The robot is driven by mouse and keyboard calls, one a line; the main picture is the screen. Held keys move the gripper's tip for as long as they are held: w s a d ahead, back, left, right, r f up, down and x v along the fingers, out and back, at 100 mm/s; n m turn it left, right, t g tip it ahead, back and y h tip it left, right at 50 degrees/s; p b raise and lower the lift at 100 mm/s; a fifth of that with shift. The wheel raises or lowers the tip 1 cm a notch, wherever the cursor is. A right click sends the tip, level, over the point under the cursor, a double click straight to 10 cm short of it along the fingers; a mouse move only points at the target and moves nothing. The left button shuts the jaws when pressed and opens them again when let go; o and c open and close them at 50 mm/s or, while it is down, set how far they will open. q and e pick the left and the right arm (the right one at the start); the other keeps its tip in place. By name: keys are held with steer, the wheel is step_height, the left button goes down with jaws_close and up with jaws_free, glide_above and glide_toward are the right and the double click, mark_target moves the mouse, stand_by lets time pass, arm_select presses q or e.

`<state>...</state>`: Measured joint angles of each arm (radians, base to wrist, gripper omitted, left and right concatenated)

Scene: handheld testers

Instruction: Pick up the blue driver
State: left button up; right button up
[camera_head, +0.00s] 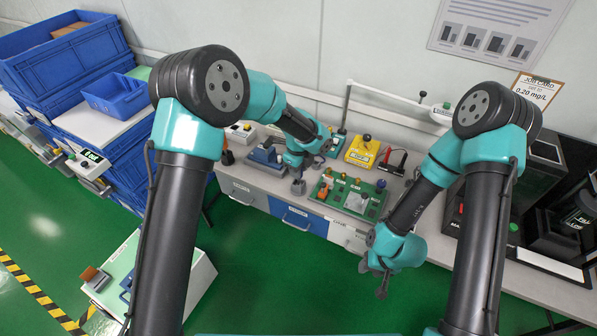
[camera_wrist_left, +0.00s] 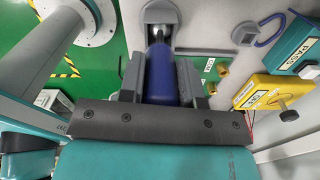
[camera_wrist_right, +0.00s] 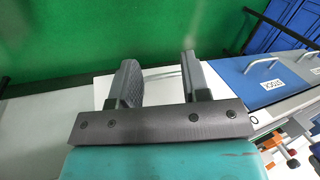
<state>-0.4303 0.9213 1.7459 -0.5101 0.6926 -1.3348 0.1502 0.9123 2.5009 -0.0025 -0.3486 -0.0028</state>
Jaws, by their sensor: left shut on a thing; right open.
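The blue driver (camera_wrist_left: 160,78) is between the two fingers of my left gripper (camera_wrist_left: 162,92), which is shut on its handle. The driver's metal tip end (camera_wrist_left: 161,35) points at a grey holder (camera_wrist_left: 162,14); I cannot tell whether it is still seated there. In the head view my left gripper (camera_head: 299,178) is over the bench's front edge, with the driver mostly hidden by the gripper. My right gripper (camera_head: 375,280) is open and empty, in front of the bench; its spread fingers also show in the right wrist view (camera_wrist_right: 158,82).
A green board (camera_head: 349,194) with brass fittings lies right of my left gripper. A yellow tester (camera_head: 362,151) stands behind it. A blue vise-like device (camera_head: 266,155) is at the left. Black equipment (camera_head: 545,190) stands far right.

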arm_select(q)
steer(key=shift+r, duration=0.1)
steer(key=shift+r, duration=1.55)
steer(key=shift+s+r, duration=0.2)
steer(key=shift+s, duration=0.05)
steer(key=s+r, duration=0.1)
steer(key=s, duration=1.4)
steer(key=shift+s+r, duration=0.15)
steer(key=shift+s, duration=0.1)
steer(key=shift+w, duration=0.1)
